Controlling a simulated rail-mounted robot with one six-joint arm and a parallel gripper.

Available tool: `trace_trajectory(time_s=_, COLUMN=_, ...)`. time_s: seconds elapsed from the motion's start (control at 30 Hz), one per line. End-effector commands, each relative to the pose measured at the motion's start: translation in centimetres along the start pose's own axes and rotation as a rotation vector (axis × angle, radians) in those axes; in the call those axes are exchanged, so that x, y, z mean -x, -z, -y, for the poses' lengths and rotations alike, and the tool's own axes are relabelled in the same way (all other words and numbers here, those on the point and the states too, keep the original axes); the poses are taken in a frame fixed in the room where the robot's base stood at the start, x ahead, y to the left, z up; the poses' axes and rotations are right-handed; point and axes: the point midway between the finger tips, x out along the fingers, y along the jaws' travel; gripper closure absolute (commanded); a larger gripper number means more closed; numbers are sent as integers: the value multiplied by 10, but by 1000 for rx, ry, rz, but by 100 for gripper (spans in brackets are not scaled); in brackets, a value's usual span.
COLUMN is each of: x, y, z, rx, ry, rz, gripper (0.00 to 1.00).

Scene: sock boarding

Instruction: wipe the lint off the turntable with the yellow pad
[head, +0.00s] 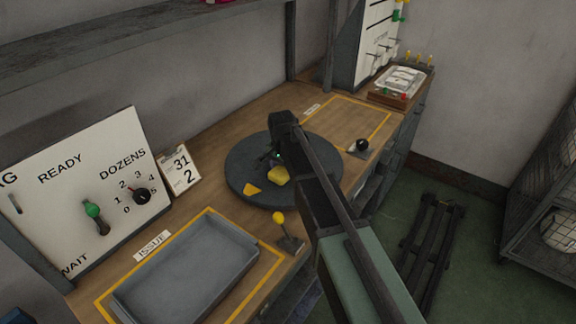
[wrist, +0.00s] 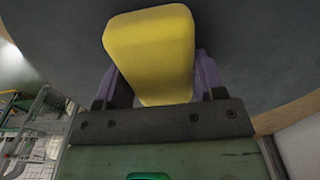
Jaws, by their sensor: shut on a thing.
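The turntable (head: 240,165) is a dark round disc on the wooden bench; it also fills the upper part of the wrist view (wrist: 60,35). My gripper (wrist: 152,85) is shut on the yellow pad (wrist: 150,45), which sits between its purple fingers against the dark disc. In the head view the yellow pad (head: 279,177) is over the middle of the turntable, partly behind my arm. I cannot tell whether it touches the surface. A flat yellow wedge shape (head: 252,189) shows on the disc left of the pad. I cannot make out any lint; my arm hides the disc's right part.
A grey tray (head: 122,297) lies in a yellow outline at the front. A yellow-knobbed lever (head: 279,218) and a black knob (head: 362,145) stand near the disc. A date card (head: 179,169) and a dial panel (head: 70,170) stand behind. The back-right outlined area (head: 340,115) is clear.

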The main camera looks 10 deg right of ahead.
Motion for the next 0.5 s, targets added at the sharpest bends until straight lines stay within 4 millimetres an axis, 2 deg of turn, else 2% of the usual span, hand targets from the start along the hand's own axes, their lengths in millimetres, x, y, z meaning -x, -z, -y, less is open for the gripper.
trace_trajectory(time_s=0.23, x=7, y=2, z=0, rx=-1, ry=0, rz=-1, gripper=56)
trace_trajectory(time_s=0.5, x=45, y=4, z=0, rx=-1, ry=0, rz=-1, gripper=56)
